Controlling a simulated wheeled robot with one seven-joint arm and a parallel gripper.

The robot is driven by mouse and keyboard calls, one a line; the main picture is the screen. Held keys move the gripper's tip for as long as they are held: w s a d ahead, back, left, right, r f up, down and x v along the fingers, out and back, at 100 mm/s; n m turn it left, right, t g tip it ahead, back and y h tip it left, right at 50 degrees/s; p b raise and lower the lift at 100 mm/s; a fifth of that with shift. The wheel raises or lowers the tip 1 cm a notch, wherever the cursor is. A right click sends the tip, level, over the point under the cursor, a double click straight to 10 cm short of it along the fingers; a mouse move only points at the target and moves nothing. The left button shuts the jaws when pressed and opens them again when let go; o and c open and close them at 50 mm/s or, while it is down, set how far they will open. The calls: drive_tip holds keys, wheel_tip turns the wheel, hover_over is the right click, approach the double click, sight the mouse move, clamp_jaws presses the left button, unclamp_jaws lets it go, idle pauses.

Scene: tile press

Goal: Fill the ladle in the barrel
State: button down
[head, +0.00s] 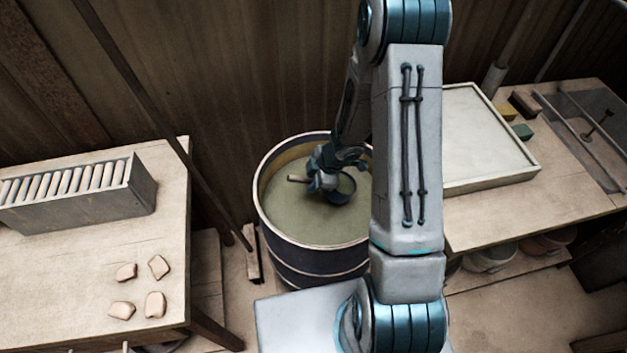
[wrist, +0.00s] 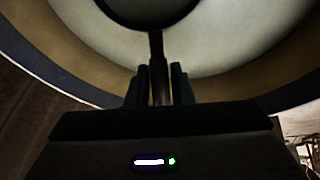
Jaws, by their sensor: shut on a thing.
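The barrel (head: 310,272) stands on the floor between the two tables, dark blue outside and filled with murky greenish liquid (head: 295,220). My gripper (head: 325,178) is over the barrel's opening, shut on the ladle's handle (head: 297,178). The dark ladle bowl (head: 341,190) is at or just above the liquid; I cannot tell whether it holds any. In the wrist view, the handle (wrist: 157,68) runs between my fingers (wrist: 160,85) to the dark round bowl (wrist: 150,8), with the barrel's inner wall (wrist: 245,80) around it. My arm hides the barrel's right side.
The left table (head: 60,270) bears a slatted rack (head: 80,195) and several clay lumps (head: 140,290). The right table (head: 530,200) bears a pale tray (head: 480,140), small coloured blocks (head: 515,115) and a metal-railed fixture (head: 595,125). Bowls (head: 490,257) sit beneath it. A wooden wall is behind.

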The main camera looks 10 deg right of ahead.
drive_tip(key=shift+h, duration=0.9)
drive_tip(key=shift+a+r+p, duration=0.2)
drive_tip(key=shift+r+p, duration=1.7)
drive_tip(key=shift+p, duration=0.1)
drive_tip(key=shift+a+r+p, duration=0.15)
drive_tip(key=shift+r+p, duration=1.7)
drive_tip(key=shift+p, duration=0.2)
drive_tip(key=shift+a+r+p, duration=0.2)
drive_tip(key=shift+r+p, duration=1.7)
drive_tip(key=shift+p, duration=0.1)
drive_tip(key=shift+r, duration=0.15)
